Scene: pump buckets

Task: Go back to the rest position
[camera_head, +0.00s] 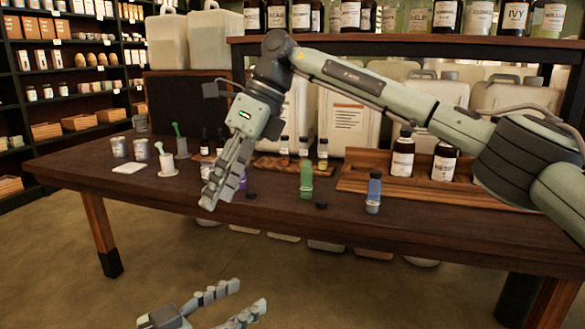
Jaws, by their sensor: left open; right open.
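My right gripper (219,182) hangs in front of the wooden table (150,187), its fingers pointing down and its arm reaching in from the right. It is open and holds nothing that I can see. My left gripper (250,298) is low at the bottom edge, below and in front of the table, over the floor. Its fingers are spread and empty. Most of the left arm is out of view.
On the table stand a green bottle (306,182), a blue bottle (373,193), brown bottles (402,158) on a wooden tray (350,183), a white mortar (167,163) and small tins (119,147). Shelves (75,70) stand at left. The floor (60,270) in front is clear.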

